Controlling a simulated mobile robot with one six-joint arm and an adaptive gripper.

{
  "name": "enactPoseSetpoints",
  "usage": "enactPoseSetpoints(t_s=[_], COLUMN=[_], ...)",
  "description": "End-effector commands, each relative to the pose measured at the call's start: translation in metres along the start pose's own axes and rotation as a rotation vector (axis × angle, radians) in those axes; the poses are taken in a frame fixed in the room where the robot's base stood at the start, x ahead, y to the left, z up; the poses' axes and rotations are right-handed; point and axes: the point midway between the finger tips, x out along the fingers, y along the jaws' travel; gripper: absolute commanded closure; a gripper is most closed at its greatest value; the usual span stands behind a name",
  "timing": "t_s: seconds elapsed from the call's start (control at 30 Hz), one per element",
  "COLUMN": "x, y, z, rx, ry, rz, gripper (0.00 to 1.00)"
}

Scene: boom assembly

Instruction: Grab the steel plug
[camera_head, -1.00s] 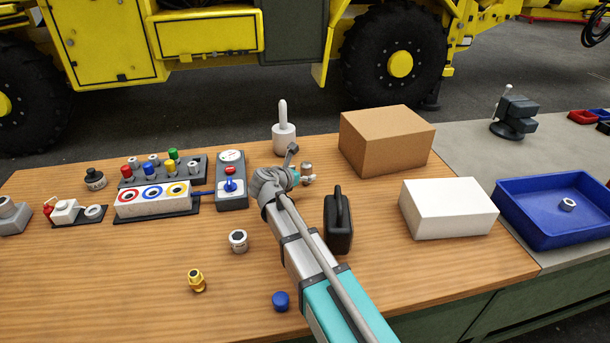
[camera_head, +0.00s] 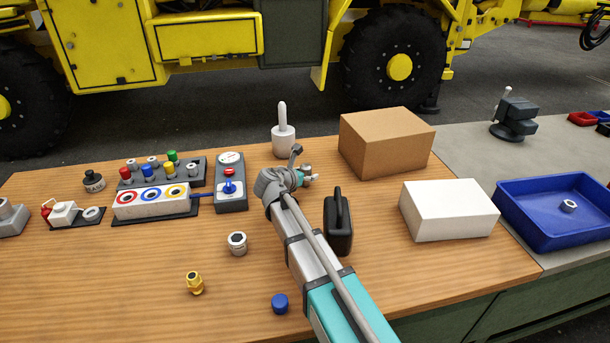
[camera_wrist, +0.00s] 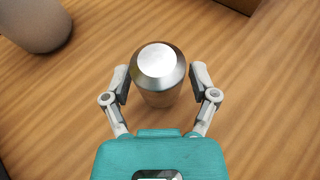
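The steel plug (camera_wrist: 160,77) stands upright on the wooden bench in the wrist view, a round metal piece with a bright flat top and bevelled rim. My gripper (camera_wrist: 160,82) is open, with one finger on each side of the plug. A narrow gap shows between the plug and each finger, so the fingers do not appear to press on it. In the head view my gripper (camera_head: 308,176) is small and partly hidden behind my wrist joints. I cannot clearly make out the plug there.
A white pestle-shaped object (camera_head: 283,138) stands just behind my gripper. A black case (camera_head: 338,228) stands close to my arm's right side. A cardboard box (camera_head: 387,145) and a white box (camera_head: 448,212) are to the right. Left is a grey control box (camera_head: 231,185).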

Motion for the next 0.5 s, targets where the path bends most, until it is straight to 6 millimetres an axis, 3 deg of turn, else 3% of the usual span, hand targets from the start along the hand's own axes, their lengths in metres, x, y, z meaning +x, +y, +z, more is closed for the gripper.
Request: enactPoseSetpoints(t_s=[0.03, 0.33, 0.5], x=[-0.0001, -0.0003, -0.0004], y=[0.0001, 0.0003, 0.0004], z=[0.0000, -0.0002, 0.0000], rx=[0.000, 0.000, -0.001], ry=[0.000, 0.000, -0.001], rz=[0.000, 0.000, 0.000], gripper=[0.45, 1.00, 1.00])
